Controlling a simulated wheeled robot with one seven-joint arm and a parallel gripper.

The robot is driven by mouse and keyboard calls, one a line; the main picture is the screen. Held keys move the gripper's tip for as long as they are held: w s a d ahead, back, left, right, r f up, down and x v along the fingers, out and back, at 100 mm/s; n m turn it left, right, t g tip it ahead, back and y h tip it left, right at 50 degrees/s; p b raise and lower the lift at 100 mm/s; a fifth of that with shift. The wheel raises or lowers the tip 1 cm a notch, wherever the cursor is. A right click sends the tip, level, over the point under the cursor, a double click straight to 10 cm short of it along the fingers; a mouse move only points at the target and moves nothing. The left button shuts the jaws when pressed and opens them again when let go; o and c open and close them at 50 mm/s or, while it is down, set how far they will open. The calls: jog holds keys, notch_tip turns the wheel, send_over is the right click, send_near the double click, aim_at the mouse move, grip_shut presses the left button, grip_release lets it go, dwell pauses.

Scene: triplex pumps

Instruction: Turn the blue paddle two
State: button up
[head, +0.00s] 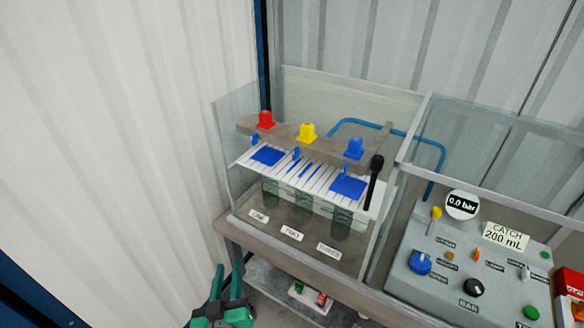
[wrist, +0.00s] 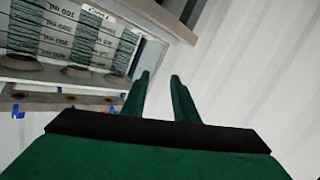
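A clear-walled case holds three stations labelled ONE, TWO (head: 291,233) and THREE. Above them runs a bar with a red, a yellow (head: 307,132) and a blue cap. A small upright blue piece (head: 296,153) sits below the yellow cap, above label TWO; I cannot tell for sure that it is paddle two. Similar blue pieces sit at stations ONE (head: 255,140) and THREE (head: 345,171). My green gripper (head: 228,271) is low in front of the case, apart from it. In the wrist view its fingers (wrist: 161,78) are apart with nothing between them.
A white striped panel with blue patches (head: 267,156) lies under the bar. A black-topped lever (head: 375,170) stands at its right. A control box (head: 470,265) with knobs and a 0.0 bar gauge (head: 462,204) is at right. The wall (head: 110,150) is left; clear space lies between.

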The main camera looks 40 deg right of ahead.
jog(key=w+d+r+m+g+h, duration=0.3)
jog(key=d+r+m+h, duration=0.35)
jog(key=r, duration=0.65)
jog(key=m+g+h, duration=0.2)
jog(key=m+g, duration=0.2)
send_near(294, 152)
jog(key=x, duration=0.9)
jog(key=shift+w, duration=0.1)
grip_shut()
